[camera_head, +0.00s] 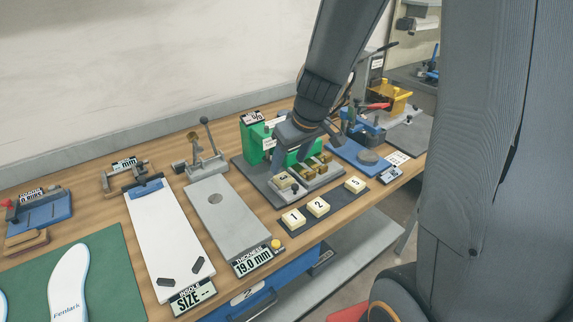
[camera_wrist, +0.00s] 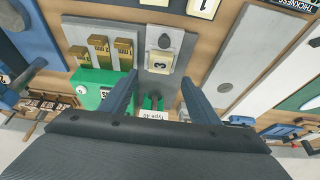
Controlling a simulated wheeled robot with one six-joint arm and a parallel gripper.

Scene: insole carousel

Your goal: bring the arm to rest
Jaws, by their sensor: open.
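My gripper (camera_head: 304,158) hangs over the fixture with the green housing (camera_head: 251,140) at the middle of the bench. In the wrist view its two fingers (camera_wrist: 158,78) are spread apart with nothing held between them. A cream block marked 3 (camera_wrist: 160,62) shows between and just beyond the fingertips. In the head view this block (camera_head: 284,180) sits at the left end of the fixture's pale tray, clear of the other blocks. I cannot tell the exact height of the fingertips above it. My arm comes down from the top of the head view.
Cream blocks 1 (camera_head: 293,218), 2 (camera_head: 318,206) and 5 (camera_head: 355,184) lie on a dark strip in front. Brass blocks (camera_wrist: 101,48) stand beside block 3. A thickness gauge plate (camera_head: 228,215) and a white size board (camera_head: 168,235) lie left; a blue fixture (camera_head: 350,155) stands right.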

